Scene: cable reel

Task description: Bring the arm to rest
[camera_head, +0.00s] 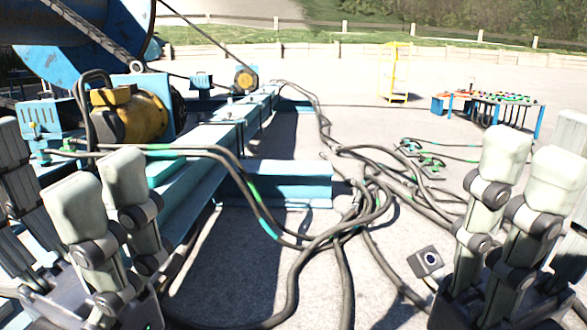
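My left gripper (100,190) stands at the lower left with its pale fingertips pointing up. Its fingertips are close together with a narrow gap, and I see nothing between them. My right gripper (523,178) stands at the lower right, also pointing up. Its fingertips are apart by a small gap with nothing held between them. Both are in the foreground, in front of the blue machine frame (205,140) and the cables (375,205). The lower parts of both grippers are cut off by the picture's bottom edge.
Black cables with green marks spread over the pale ground in the middle. A small grey box (426,261) lies at the lower right. A yellow motor (128,113) sits on the blue machine at left. A yellow stand (394,73) and a blue-legged table (487,101) are further back.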

